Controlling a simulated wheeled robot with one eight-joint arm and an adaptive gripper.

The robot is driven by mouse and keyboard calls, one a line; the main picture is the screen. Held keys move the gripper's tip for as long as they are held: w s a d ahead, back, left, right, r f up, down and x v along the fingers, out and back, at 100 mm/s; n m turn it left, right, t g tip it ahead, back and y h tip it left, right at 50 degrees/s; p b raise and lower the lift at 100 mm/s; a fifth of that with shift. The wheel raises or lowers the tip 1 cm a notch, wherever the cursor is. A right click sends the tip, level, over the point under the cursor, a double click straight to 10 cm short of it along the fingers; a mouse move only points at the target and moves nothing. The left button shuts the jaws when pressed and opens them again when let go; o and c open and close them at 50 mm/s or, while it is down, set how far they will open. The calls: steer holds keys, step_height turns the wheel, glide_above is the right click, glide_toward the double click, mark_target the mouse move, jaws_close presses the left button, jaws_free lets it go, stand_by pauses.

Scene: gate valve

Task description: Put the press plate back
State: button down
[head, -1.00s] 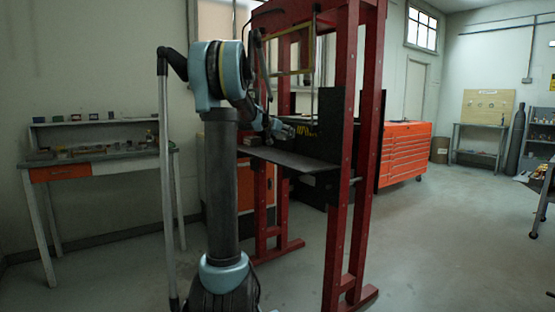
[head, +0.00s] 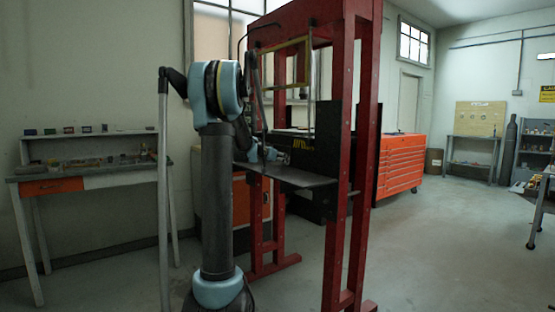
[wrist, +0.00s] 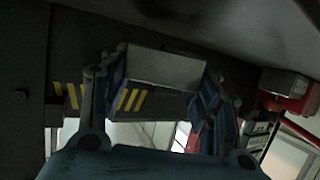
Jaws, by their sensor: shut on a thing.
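My gripper (wrist: 160,85) is shut on a grey metal block, which I take to be the press plate (wrist: 165,67), in the wrist view. The block lies across between the two fingers, its flat face toward the camera. In the head view my gripper (head: 275,155) is inside the red press frame (head: 343,150), low over the grey press bed (head: 300,178). The plate is too small to make out there. I cannot tell whether it touches the bed.
A dark panel with yellow lettering (head: 303,144) stands behind the bed. A yellow-edged frame (head: 285,65) hangs above. An orange tool cabinet (head: 402,165) stands behind right and a workbench (head: 90,175) at left.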

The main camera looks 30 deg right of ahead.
steer(key=shift+f, duration=1.6)
steer(key=shift+f, duration=0.1)
steer(key=c, duration=0.6)
jaws_free()
steer(key=shift+f, duration=0.1)
steer(key=shift+a+r, duration=0.1)
steer(key=shift+r, duration=0.1)
steer(key=v, duration=1.2)
steer(key=s+a+f+n+g+y, duration=0.1)
steer(key=s+a+f+n+y, duration=0.3)
steer(key=s+a+f, duration=0.5)
steer(key=s+a+f+n+g+y, duration=0.1)
steer(key=s+a+f+n+y, duration=0.3)
steer(key=s+a+f, duration=0.5)
steer(key=s+a+f+n+g+y, duration=0.2)
steer(key=s+a+f+n+y, duration=0.2)
steer(key=s+a+f, duration=0.6)
steer(key=shift+s+a+n+y, duration=0.15)
steer(key=shift+s+a, duration=1.2)
steer(key=shift+a, duration=0.95)
steer(key=shift+s+a+n+y, duration=0.1)
steer(key=shift+s+a, duration=1.25)
steer(key=shift+a, duration=0.95)
steer(key=shift+s+a+n+y, duration=0.15)
steer(key=shift+s+a, duration=1.2)
steer(key=shift+a, duration=0.95)
